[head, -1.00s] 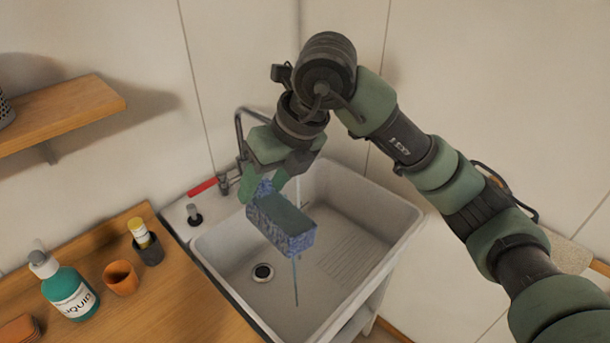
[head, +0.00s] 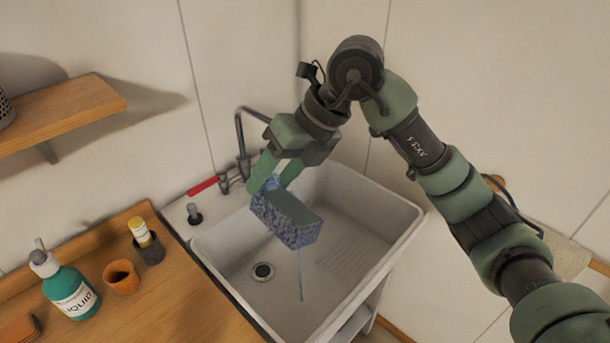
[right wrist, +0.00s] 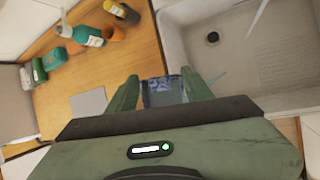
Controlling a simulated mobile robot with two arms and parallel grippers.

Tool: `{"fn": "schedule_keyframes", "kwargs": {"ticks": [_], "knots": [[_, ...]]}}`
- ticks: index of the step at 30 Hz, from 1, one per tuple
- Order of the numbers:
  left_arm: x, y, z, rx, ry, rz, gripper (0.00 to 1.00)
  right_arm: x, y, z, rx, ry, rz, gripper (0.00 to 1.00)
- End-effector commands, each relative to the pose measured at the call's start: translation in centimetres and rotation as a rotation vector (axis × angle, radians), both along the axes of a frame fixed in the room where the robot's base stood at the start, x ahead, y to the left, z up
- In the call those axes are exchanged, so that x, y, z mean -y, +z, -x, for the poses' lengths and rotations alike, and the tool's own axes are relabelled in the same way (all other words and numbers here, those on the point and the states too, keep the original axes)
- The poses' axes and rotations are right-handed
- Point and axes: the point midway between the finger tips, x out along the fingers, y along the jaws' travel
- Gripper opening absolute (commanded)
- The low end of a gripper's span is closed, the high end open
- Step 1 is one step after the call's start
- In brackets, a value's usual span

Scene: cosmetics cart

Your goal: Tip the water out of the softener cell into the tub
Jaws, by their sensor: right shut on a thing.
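The softener cell (head: 286,220) is a mottled blue box with a grey-green upper face. It is tilted, its right end lower, in the air above the white tub (head: 391,236). A thin stream of water (head: 301,276) falls from its lower end into the tub. My right gripper (head: 270,184) is shut on the cell's upper left end and hides part of it. In the right wrist view the cell (right wrist: 163,92) shows between the two fingers, with the tub (right wrist: 172,43) at the upper right. My left gripper is not in view.
A tap (head: 242,140) and a red handle (head: 202,186) stand behind the tub. On the wooden counter (head: 190,310) at the left are a teal bottle (head: 70,293), an orange cup (head: 121,278) and a dark cup (head: 148,248). A shelf (head: 65,115) juts out above.

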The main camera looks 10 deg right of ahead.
Motion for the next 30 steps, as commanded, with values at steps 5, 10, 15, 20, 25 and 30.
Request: {"fn": "schedule_keyframes", "kwargs": {"ticks": [5, 10, 15, 20, 25, 30], "knots": [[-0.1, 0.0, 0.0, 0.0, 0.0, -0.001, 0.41, 0.4, 0.1, -0.2, -0.022, 0.0, -0.042, 0.0], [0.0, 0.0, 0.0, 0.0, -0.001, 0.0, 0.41, 0.6, 0.2, -0.3, -0.031, 0.0, -0.059, 0.0], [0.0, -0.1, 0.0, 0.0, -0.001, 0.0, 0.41, 0.7, 0.1, -0.4, -0.042, 0.0, -0.077, 0.0], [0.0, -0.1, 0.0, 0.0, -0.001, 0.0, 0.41, 1.0, 0.2, -0.5, -0.051, -0.001, -0.095, 0.0], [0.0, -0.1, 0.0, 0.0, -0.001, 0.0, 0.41, 1.1, 0.2, -0.6, -0.061, 0.0, -0.112, 0.0], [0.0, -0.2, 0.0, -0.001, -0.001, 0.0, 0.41, 1.3, 0.2, -0.7, -0.073, 0.0, -0.134, 0.0]]}}
